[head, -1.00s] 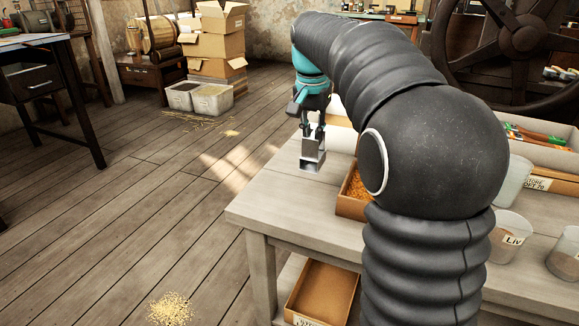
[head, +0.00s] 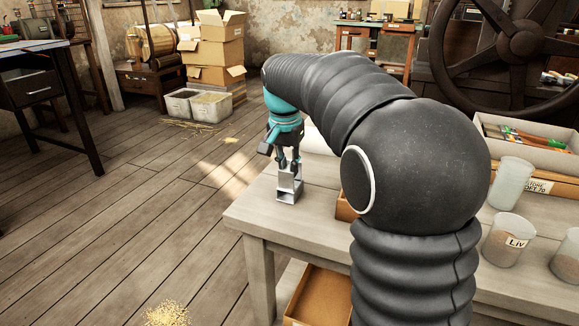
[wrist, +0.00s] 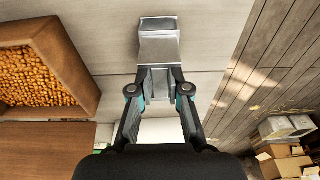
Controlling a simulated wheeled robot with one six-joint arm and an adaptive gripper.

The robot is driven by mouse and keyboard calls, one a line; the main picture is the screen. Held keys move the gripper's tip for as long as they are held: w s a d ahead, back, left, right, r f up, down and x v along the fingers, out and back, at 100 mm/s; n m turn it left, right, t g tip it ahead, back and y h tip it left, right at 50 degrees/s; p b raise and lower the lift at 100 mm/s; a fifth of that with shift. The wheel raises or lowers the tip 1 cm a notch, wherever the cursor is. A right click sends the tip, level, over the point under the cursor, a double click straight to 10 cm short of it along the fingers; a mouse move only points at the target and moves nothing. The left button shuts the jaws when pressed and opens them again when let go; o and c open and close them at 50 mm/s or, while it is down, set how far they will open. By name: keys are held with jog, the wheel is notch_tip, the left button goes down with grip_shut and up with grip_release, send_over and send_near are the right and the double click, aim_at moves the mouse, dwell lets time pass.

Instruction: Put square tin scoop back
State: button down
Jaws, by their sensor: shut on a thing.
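The square tin scoop (head: 288,189) is a small silver box-like tin near the left end of the wooden table (head: 300,222). My gripper (head: 287,164) is above it with its fingers shut on the scoop's upper part. In the wrist view the scoop (wrist: 159,45) extends forward from between the two fingertips of my gripper (wrist: 160,86). The scoop is at or just above the tabletop; I cannot tell whether it touches. In the wrist view a wooden tray (wrist: 88,62) of orange-brown pellets lies to the left, apart from the scoop.
Clear containers, one labelled "Liv" (head: 508,240), stand on the table at right. A box of tools (head: 520,140) is behind them. My arm hides the table's middle. The table's left edge is close to the scoop.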

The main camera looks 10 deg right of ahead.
jog(key=c, duration=1.1)
grip_release()
jog(key=shift+c, duration=0.2)
notch_tip(320, 180, up, 11)
jog(key=s+p, duration=0.1)
jog(key=p, duration=0.1)
jog(key=s+f+n+t, duration=0.2)
jog(key=s+n, duration=0.1)
jog(key=s, duration=1.1)
jog(key=s+f+n+t, duration=0.2)
jog(key=s+f+n, duration=0.2)
jog(key=s+f, duration=0.8)
jog(key=s, duration=0.3)
jog(key=shift+d+y, duration=0.4)
jog(key=shift+f, duration=0.1)
